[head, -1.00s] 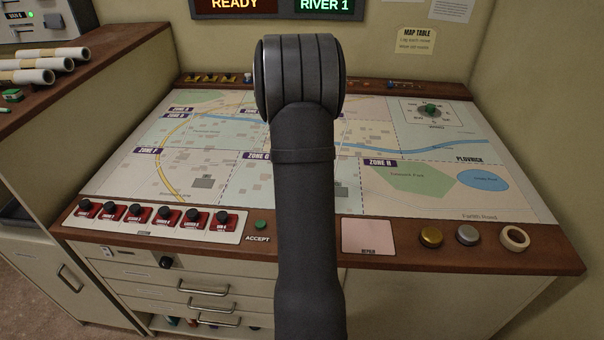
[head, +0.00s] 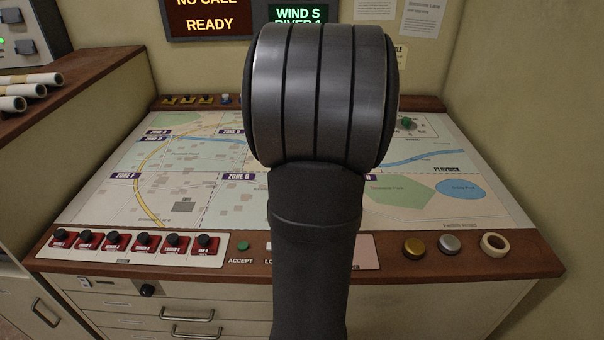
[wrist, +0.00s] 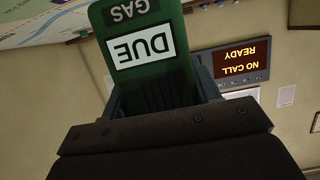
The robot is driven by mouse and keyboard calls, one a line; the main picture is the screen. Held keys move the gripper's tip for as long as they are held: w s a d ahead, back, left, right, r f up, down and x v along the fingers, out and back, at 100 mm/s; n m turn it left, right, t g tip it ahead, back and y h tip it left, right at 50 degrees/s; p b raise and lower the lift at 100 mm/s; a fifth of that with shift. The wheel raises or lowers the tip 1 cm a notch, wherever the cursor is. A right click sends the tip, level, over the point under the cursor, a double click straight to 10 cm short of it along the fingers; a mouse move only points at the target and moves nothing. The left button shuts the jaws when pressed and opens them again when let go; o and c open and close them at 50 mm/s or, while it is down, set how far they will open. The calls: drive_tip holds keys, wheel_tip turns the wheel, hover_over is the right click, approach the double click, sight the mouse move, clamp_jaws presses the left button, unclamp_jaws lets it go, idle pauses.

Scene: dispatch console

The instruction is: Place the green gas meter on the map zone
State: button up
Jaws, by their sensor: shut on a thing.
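A green gas meter (wrist: 155,83) with a white "DUE" label and a "GAS" plate fills the top middle of the wrist view, appearing upside down. My gripper (wrist: 160,95) is shut on it, with a finger showing beside it. In the head view my arm hides the gripper and the meter. The map table (head: 300,215) carries a map with purple zone labels, among them Zone F (head: 125,176) and Zone G (head: 240,177). The middle of the map is hidden behind my arm.
A row of red-based black knobs (head: 145,240) lines the front left edge. Two round buttons (head: 413,246) and a tape roll (head: 494,245) sit at front right. Rolled papers (head: 25,90) lie on the left shelf. Display screens (head: 210,18) hang behind.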

drive_tip(key=shift+s+d+r, duration=0.2)
drive_tip(key=shift+d+r, duration=0.1)
drive_tip(key=shift+d, duration=0.15)
drive_tip(key=w+a+n+g+y, duration=0.1)
drive_tip(key=w+a+n+y, duration=0.3)
drive_tip(key=a, duration=0.7)
drive_tip(key=w+a+y, duration=0.1)
drive_tip(key=w+a, duration=0.5)
drive_tip(key=a, duration=0.5)
drive_tip(key=w+a+n+g+y, duration=0.1)
drive_tip(key=w+a+n+y, duration=0.3)
drive_tip(key=a, duration=0.7)
drive_tip(key=a+n+g+y, duration=0.1)
drive_tip(key=a+g, duration=0.1)
drive_tip(key=a, duration=2)
drive_tip(key=shift+s+a+f, duration=0.45)
drive_tip(key=shift+a+f, duration=1.35)
drive_tip(key=shift+a, duration=0.15)
drive_tip(key=shift+s+a+f, duration=0.45)
drive_tip(key=shift+a+f, duration=1.3)
drive_tip(key=shift+a, duration=0.2)
drive_tip(key=shift+s+a+f, duration=0.45)
drive_tip(key=shift+a+f, duration=1.35)
drive_tip(key=shift+a, duration=0.15)
